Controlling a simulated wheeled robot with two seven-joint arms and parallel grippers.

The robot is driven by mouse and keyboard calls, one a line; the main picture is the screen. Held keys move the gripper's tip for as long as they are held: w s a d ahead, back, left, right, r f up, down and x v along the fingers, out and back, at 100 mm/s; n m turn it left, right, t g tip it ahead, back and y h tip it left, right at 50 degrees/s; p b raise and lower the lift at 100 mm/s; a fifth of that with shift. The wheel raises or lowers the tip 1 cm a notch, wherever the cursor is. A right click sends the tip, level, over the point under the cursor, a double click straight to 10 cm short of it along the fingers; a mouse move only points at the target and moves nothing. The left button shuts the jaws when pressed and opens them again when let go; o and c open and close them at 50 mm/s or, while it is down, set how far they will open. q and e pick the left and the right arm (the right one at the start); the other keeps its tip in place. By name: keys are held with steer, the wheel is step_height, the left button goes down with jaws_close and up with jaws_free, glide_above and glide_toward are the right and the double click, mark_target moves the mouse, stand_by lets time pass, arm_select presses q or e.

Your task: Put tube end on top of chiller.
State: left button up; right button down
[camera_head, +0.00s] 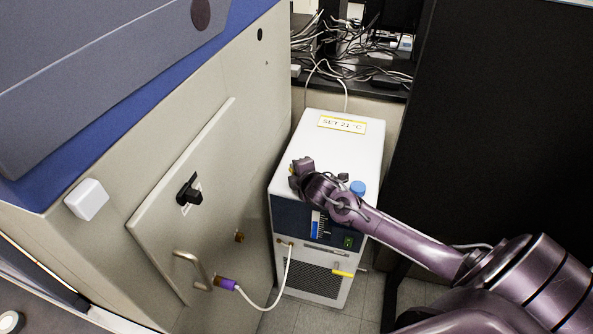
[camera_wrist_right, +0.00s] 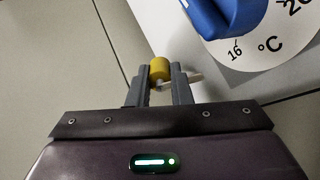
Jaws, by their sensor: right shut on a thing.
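The chiller (camera_head: 345,145) is a white box with a dark front panel and a "SET 21 °C" label on top. My right gripper (camera_head: 295,172) is over the left side of its top near the front edge; I cannot tell if it touches. In the right wrist view the gripper (camera_wrist_right: 160,85) is shut on a small yellow cylindrical piece (camera_wrist_right: 160,68) with a pale stub beside it. A white tube (camera_head: 270,303) loops from the chiller's front to a purple-collared end (camera_head: 226,284) by the cabinet. Another yellow fitting (camera_head: 341,272) sits low on the chiller's front. My left gripper is out of view.
A large beige cabinet (camera_head: 150,170) with a door handle (camera_head: 190,265) stands close on the left. A black panel (camera_head: 470,130) is on the right. A blue knob (camera_wrist_right: 228,15) on a temperature dial shows in the wrist view.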

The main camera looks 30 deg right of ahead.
stand_by(0.3)
steer(key=c, duration=1.2)
jaws_free()
steer(key=shift+c, duration=0.2)
steer(key=shift+s, duration=0.1)
steer(key=shift+c, duration=0.4)
steer(key=r+p, duration=0.1)
steer(key=s+r+p, duration=0.1)
steer(key=p, duration=0.1)
steer(key=s+r+p, duration=0.1)
steer(key=shift+s+a+r, duration=0.15)
steer(key=shift+s+a, duration=0.05)
steer(key=shift+a, duration=0.05)
steer(key=s+r+p, duration=0.1)
steer(key=p, duration=0.1)
steer(key=s+r+p, duration=0.1)
steer(key=shift+a+r+p, duration=0.15)
steer(key=shift+a+p, duration=0.05)
steer(key=shift+p, duration=0.15)
steer(key=shift+s+a+r+p, duration=0.1)
steer(key=shift+s+r+p, duration=0.1)
steer(key=shift+s+p, duration=0.15)
